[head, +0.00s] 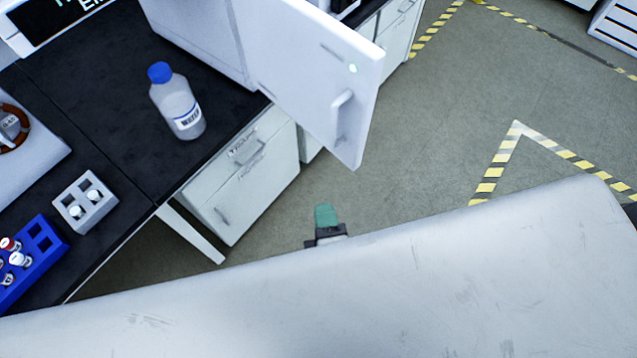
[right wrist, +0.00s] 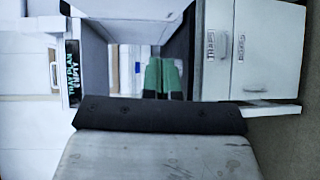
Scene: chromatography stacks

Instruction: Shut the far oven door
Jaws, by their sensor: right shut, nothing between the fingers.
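A white oven door (head: 303,72) with a bar handle (head: 340,112) stands open in the head view, swung out past the bench edge over the floor. A white oven panel (head: 205,35) adjoins it at the left. My right gripper (head: 325,214) shows its teal fingertips below the door, apart from the handle in the picture. In the right wrist view its teal fingers (right wrist: 162,76) are together, with nothing between them. My left gripper is not in view. Which door the right wrist view shows, if any, I cannot tell.
A water bottle (head: 177,103) stands on the black bench (head: 110,100) near the oven. A grey rack (head: 85,202) and a blue vial rack (head: 32,258) are at left. White drawers (head: 240,178) sit under the bench. Open floor (head: 440,130) lies to the right.

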